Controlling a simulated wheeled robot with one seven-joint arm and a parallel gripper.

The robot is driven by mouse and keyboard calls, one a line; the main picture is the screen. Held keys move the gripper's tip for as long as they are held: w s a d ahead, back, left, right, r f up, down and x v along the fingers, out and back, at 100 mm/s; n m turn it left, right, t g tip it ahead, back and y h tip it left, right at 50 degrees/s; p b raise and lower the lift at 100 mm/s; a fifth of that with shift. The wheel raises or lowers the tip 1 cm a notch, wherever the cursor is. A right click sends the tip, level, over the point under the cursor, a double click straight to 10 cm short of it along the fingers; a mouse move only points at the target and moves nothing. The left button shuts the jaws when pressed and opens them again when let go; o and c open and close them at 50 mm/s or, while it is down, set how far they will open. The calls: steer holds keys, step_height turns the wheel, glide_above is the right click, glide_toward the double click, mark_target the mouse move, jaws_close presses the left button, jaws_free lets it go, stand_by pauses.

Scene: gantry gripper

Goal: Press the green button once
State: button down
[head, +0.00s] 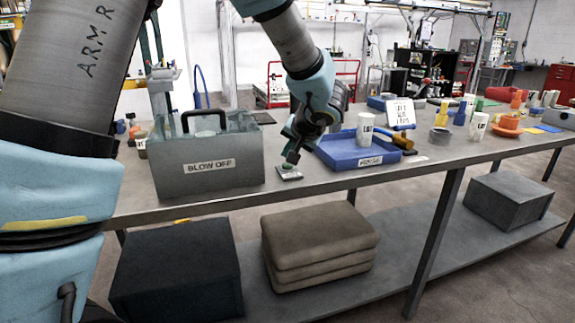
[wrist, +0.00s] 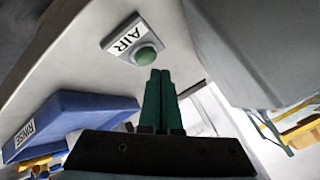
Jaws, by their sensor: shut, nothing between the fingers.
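The green button (wrist: 146,55) is a round dome on a small grey plate (wrist: 112,41) labelled AIR, on the tabletop. In the head view the button (head: 287,166) sits near the table's front edge, partly hidden by my gripper. My gripper (head: 292,157) points down from above, close over the button. In the wrist view its two dark green fingers (wrist: 160,73) are shut together and empty. Their tips appear just beside the button, with a small gap in the picture. I cannot tell whether they touch it.
A grey BLOW OFF box (head: 208,182) stands just left of the button. A blue tray (head: 362,160) with a white cup (head: 365,128) and yellow-handled item lies just right. Folded brown cloths (head: 318,252) lie on the lower shelf. A narrow strip of bare table surrounds the button plate.

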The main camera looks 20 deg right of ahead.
mark_target(289, 166)
steer(key=shift+f+b, duration=0.95)
steer(key=shift+b, duration=0.8)
stand_by(0.8)
steer(key=shift+r, duration=0.95)
steer(key=shift+r+p, duration=1.4)
steer(key=shift+r, duration=1.15)
